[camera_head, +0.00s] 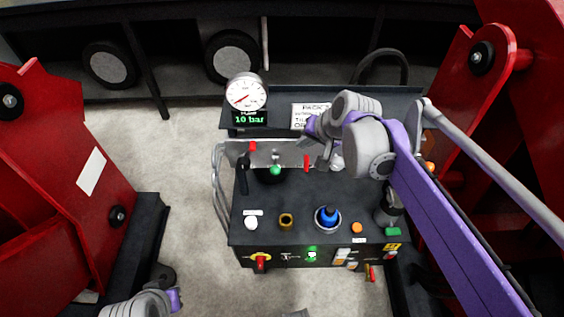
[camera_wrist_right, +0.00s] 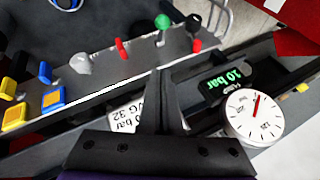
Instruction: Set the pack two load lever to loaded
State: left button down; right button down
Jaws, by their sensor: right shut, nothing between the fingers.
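The console (camera_head: 300,185) has a grey strip (camera_head: 285,152) with a red lever (camera_head: 252,146) at left and another red lever (camera_head: 306,162) right of centre. A green-knobbed lever (camera_head: 275,170) and a black handle (camera_head: 243,170) stand near its left part. In the right wrist view the red levers (camera_wrist_right: 121,47) and (camera_wrist_right: 197,45), the green knob (camera_wrist_right: 162,20) and a grey knob (camera_wrist_right: 83,64) show. No readable label tells which is the pack two load lever. My right gripper (camera_wrist_right: 163,75) is shut and empty, apart from the levers. My left gripper is out of view.
A pressure gauge (camera_head: 246,92) stands above a display (camera_head: 249,118) reading 10 bar. A white sign (camera_head: 311,115) is partly behind my right arm. Knobs and a blue cap (camera_head: 328,215) cover the console top.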

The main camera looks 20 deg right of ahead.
jog(key=shift+f, duration=0.1)
jog(key=b, duration=0.2)
send_over(276, 165)
jog(key=d, duration=0.4)
notch_tip(276, 165, down, 9)
jog(key=shift+s+a+f+b, duration=0.2)
jog(key=shift+s+a+f, duration=0.25)
jog(key=shift+a+f, duration=0.2)
jog(key=shift+s+a+f+b, duration=0.2)
jog(key=shift+s+a+f, duration=0.25)
jog(key=shift+a+f, duration=0.15)
